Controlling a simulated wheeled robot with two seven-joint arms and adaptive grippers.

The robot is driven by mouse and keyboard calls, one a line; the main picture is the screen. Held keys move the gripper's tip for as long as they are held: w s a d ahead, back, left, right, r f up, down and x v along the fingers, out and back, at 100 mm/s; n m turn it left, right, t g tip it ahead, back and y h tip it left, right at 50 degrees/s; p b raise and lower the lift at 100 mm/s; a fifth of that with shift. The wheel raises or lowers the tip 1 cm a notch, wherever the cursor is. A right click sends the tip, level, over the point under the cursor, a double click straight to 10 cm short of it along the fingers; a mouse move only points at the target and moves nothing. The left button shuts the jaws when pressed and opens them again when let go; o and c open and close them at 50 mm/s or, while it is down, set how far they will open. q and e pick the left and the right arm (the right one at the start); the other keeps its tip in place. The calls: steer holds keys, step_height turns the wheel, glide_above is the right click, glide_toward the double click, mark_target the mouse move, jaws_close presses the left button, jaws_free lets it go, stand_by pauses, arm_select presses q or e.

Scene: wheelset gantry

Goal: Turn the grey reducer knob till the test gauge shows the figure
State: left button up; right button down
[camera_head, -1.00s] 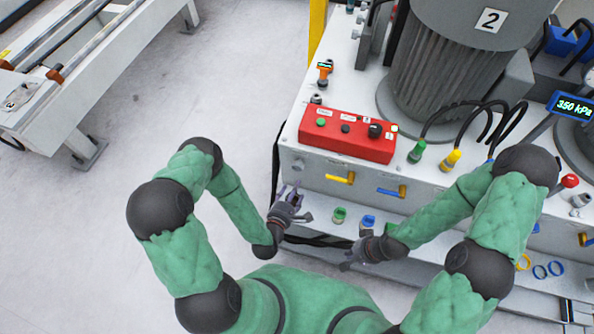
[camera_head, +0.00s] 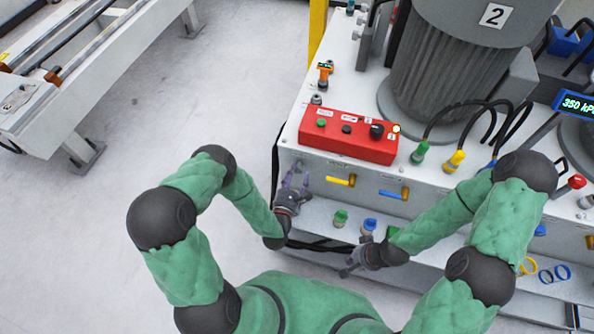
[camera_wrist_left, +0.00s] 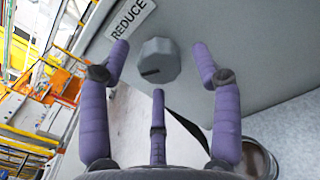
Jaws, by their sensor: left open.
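The grey reducer knob (camera_wrist_left: 158,62), a faceted knob with a dark mark, sits on the panel beside a "REDUCE" label (camera_wrist_left: 131,20) in the left wrist view. My left gripper (camera_wrist_left: 160,75) is open, its purple fingers spread on either side of the knob and below it, apart from it. In the head view my left gripper (camera_head: 295,176) is at the left end of the cabinet front. An orange gauge (camera_head: 325,69) with a small unreadable display stands on the cabinet top. A blue-framed display (camera_head: 577,104) reads 350 kPa. My right gripper (camera_head: 350,266) is low by the cabinet step; its fingers are unclear.
A red control box (camera_head: 347,146) sits on the cabinet's front edge. A yellow-handled valve (camera_head: 340,181) and a blue-handled valve (camera_head: 393,194) project right of my left gripper. Green (camera_head: 341,217) and blue (camera_head: 369,224) fittings stand on the step.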

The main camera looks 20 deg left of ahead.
arm_select(q)
steer(key=shift+w, duration=0.95)
steer(key=c, duration=1.1)
steer(key=shift+c, duration=0.2)
